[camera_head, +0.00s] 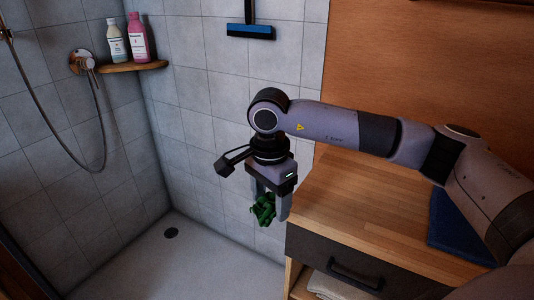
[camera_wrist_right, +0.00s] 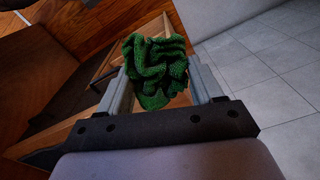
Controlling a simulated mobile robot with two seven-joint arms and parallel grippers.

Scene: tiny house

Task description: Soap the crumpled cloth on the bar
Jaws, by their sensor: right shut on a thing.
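The crumpled green cloth (camera_head: 264,210) is held by my right gripper (camera_head: 268,209), which is shut on it. The cloth hangs in the air above the shower floor, just left of the wooden cabinet. In the right wrist view the cloth (camera_wrist_right: 157,70) is bunched between the two fingers of the right gripper (camera_wrist_right: 160,88). No bar of soap can be made out in either view. My left gripper is not in view.
A wooden-topped cabinet (camera_head: 360,213) with a dark drawer (camera_head: 335,262) stands at the right, with a folded blue cloth (camera_head: 460,228) on it. A corner shelf (camera_head: 133,67) holds a white bottle (camera_head: 115,41) and a pink bottle (camera_head: 138,37). A blue squeegee (camera_head: 250,31) hangs on the tiles.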

